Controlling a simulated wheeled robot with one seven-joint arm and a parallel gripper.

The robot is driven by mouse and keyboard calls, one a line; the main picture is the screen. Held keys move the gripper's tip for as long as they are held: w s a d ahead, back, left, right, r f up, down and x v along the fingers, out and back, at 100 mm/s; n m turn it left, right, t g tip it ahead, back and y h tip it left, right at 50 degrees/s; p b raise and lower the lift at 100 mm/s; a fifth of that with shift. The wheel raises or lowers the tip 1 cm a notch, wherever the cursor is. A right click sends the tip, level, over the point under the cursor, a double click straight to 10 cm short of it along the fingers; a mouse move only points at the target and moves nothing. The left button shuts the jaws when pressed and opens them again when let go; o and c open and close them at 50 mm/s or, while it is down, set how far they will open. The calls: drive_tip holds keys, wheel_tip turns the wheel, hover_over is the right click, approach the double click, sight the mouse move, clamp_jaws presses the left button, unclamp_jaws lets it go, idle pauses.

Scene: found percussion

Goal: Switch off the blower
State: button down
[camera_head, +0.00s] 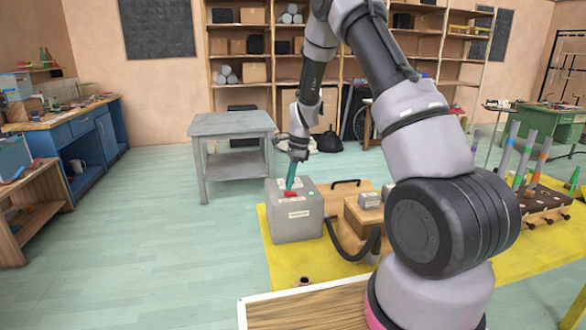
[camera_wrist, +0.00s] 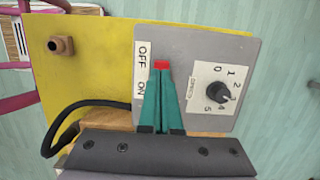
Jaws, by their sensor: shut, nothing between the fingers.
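The blower is a grey box (camera_head: 297,222) standing on a yellow mat, with labels on its top and front. In the wrist view its grey top panel (camera_wrist: 190,50) carries a red switch (camera_wrist: 162,65) between the words OFF and ON, and a black knob (camera_wrist: 217,94) with a numbered dial. The red switch also shows in the head view (camera_head: 291,194). My gripper (camera_wrist: 161,73) has green fingers, shut with nothing between them.
Coloured tubes (camera_head: 525,155) stand farther right on the yellow mat (camera_head: 285,265). A grey table (camera_head: 232,125) stands behind. The floor at left is clear.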

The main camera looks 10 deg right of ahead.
drive_tip(key=shift+x, duration=0.75)
drive_tip(key=shift+a+f+h, duration=0.2)
drive_tip(key=shift+f+h, duration=0.05)
drive_tip(key=shift+h, duration=0.05)
drive_tip(key=shift+d, duration=0.25)
drive_tip(key=shift+d, duration=0.8)
drive_tip(key=shift+r, duration=0.2)
